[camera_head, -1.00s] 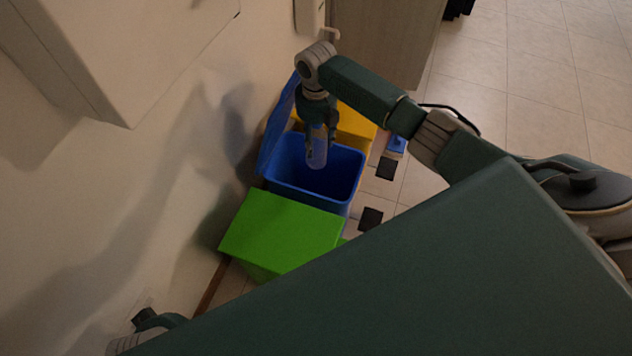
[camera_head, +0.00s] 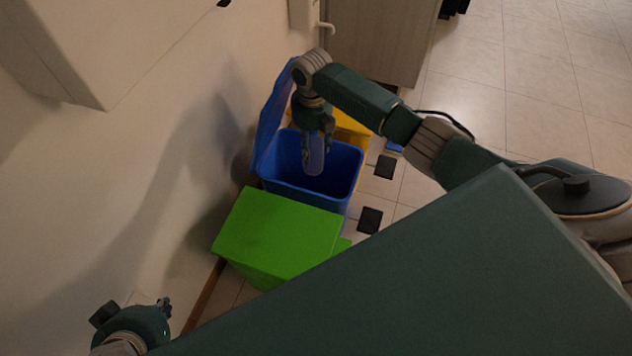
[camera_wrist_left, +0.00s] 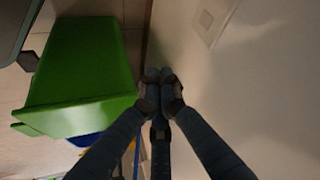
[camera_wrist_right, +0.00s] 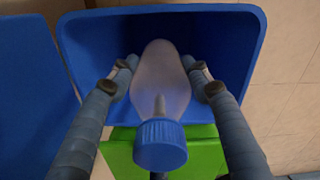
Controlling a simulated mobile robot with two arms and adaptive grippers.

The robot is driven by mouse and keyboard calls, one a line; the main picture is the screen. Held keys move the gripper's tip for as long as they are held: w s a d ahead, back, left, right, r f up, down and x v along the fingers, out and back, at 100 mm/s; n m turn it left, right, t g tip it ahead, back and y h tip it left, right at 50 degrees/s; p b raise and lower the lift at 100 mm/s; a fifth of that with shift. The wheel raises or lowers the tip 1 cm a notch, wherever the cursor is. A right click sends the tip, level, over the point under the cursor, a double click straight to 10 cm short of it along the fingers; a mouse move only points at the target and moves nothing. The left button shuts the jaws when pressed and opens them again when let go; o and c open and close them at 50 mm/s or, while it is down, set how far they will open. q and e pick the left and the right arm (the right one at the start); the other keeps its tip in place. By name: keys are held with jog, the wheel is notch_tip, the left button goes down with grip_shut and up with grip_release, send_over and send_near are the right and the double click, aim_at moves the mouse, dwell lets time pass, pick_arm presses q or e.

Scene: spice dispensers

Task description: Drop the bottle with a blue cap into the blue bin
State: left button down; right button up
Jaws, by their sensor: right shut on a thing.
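The bottle (camera_wrist_right: 160,85) is pale and translucent with a ribbed blue cap (camera_wrist_right: 160,145). My right gripper (camera_wrist_right: 162,78) is shut on its sides, the cap toward the wrist camera. In the head view my right gripper (camera_head: 315,154) points down and holds the bottle (camera_head: 316,164) over the opening of the blue bin (camera_head: 305,195). The bin's blue lid (camera_head: 271,125) is open and leans toward the wall. In the right wrist view the blue bin (camera_wrist_right: 225,35) surrounds the bottle. My left gripper (camera_wrist_left: 160,76) is shut and empty beside the wall; it shows low left in the head view (camera_head: 163,303).
A green bin (camera_head: 280,230) with a closed top stands in front of the blue bin. A yellow bin (camera_head: 350,125) is behind it. The wall (camera_head: 130,180) is close on the left. Open tiled floor (camera_head: 540,90) lies to the right.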

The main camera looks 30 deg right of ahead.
aim_at(313, 133)
jog(key=shift+f+b, duration=0.45)
jog(key=shift+f, duration=0.1)
pick_arm(q)
jog(key=shift+w+d+r+t, duration=0.25)
jog(key=shift+w+t, duration=0.1)
jog(key=shift+w, duration=0.4)
jog(key=shift+w+d+r+t, duration=0.2)
jog(key=shift+w+r+t, duration=0.1)
jog(key=shift+w, duration=0.4)
jog(key=shift+w+d+r+t, duration=0.25)
jog(key=shift+w+t, duration=0.1)
jog(key=shift+w, duration=0.4)
pick_arm(e)
jog(key=shift+f, duration=0.15)
jog(key=o, duration=1.2)
jog(key=shift+o, duration=0.2)
notch_tip(313, 133, up, 8)
jog(key=shift+f, duration=0.2)
pick_arm(q)
jog(key=shift+s, duration=0.15)
pick_arm(e)
jog(key=shift+s+f, duration=0.1)
